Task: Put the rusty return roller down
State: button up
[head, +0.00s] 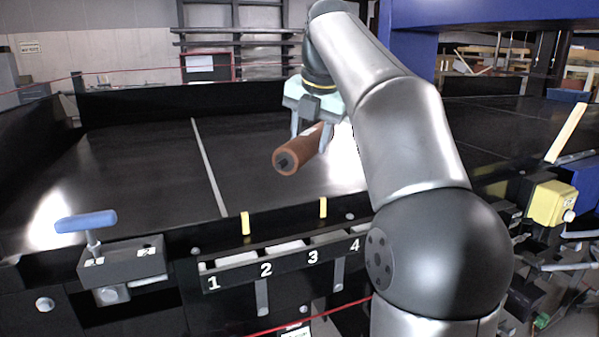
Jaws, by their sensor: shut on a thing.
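The rusty return roller (298,150) is a reddish-brown cylinder with a dark shaft stub at its near end. My gripper (318,128) is shut on it and holds it above the black conveyor belt, its near end pointing down and left. The far end of the roller is hidden behind the gripper fingers and my arm. I cannot tell how high it is above the belt.
A numbered rack (285,258) runs along the conveyor's near side, with two yellow pegs behind it. A blue-handled lever box (122,262) is at left. A yellow box (548,204) is at right. The belt (140,165) is clear left of the roller.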

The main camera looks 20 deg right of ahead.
jog(key=w+f, duration=0.2)
jog(key=w, duration=0.2)
jog(key=w+d+f+p, duration=0.1)
jog(key=w+f, duration=0.2)
jog(key=w+d+f+p, duration=0.1)
jog(key=w+f, duration=0.2)
jog(key=w, duration=0.1)
jog(key=shift+w+d, duration=0.1)
jog(key=shift+w, duration=0.25)
jog(key=shift+w+d+f, duration=0.1)
jog(key=shift+w+f, duration=0.25)
jog(key=shift+f, duration=0.1)
jog(key=shift+s+x, duration=0.2)
jog(key=shift+x, duration=0.7)
jog(key=shift+s+x, duration=0.15)
jog(key=shift+x, duration=0.8)
jog(key=shift+f, duration=0.25)
jog(key=o, duration=1.4)
jog(key=shift+r, duration=0.1)
jog(key=p+v, duration=0.1)
jog(key=v, duration=1.1)
